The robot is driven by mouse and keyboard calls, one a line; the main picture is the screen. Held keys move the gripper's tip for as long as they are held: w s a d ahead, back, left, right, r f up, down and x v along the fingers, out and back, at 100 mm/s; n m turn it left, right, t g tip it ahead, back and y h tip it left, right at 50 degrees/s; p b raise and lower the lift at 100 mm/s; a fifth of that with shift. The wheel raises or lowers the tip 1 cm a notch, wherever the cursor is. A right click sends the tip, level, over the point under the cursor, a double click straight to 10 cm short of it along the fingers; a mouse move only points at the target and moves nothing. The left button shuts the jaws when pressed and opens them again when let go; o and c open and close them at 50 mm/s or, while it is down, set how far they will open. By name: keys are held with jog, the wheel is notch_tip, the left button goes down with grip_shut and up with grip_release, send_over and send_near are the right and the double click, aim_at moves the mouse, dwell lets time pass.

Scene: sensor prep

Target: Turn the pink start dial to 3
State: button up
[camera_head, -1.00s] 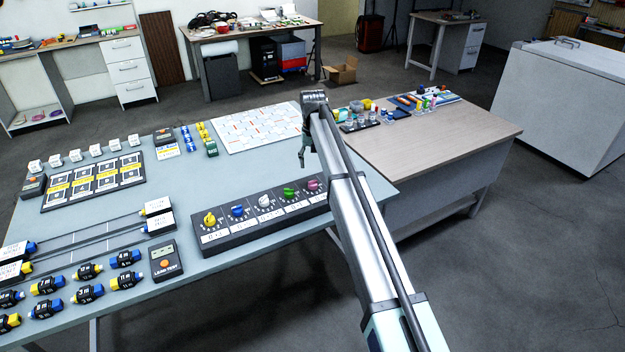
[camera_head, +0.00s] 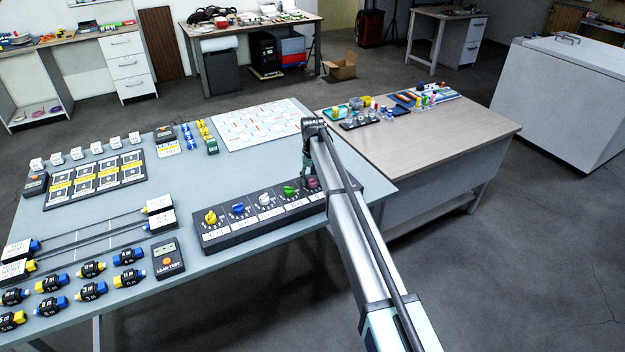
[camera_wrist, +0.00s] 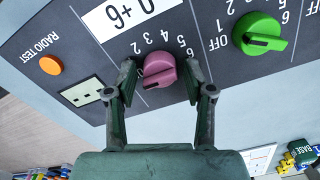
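The pink dial (camera_head: 312,183) is at the right end of the dark dial panel (camera_head: 222,240), just under my gripper (camera_head: 307,174). In the wrist view the pink dial (camera_wrist: 160,70) sits between the two fingertips of my gripper (camera_wrist: 160,74), one on each side. Narrow gaps show between the fingers and the dial, so the gripper looks open around it. White numbers 5, 4, 3 and 2 show along the dial's upper side in this view. Which number the dial points to is not clear.
The green dial (camera_wrist: 259,34) is close to the right of the pink one in the wrist view. An orange button (camera_wrist: 52,65) marked RADIO TEST lies to the left. Yellow (camera_head: 210,217), blue (camera_head: 238,208) and white (camera_head: 264,199) dials share the panel.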

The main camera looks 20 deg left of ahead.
jog(key=c, duration=0.7)
jog(key=shift+m, duration=0.3)
jog(key=m+b, duration=0.1)
jog(key=m, duration=0.2)
jog(key=shift+m, duration=0.4)
jog(key=m, duration=0.4)
jog(key=shift+b, duration=0.4)
jog(key=m, duration=0.5)
jog(key=m+b, duration=0.1)
jog(key=m, duration=0.3)
jog(key=shift+m, duration=0.3)
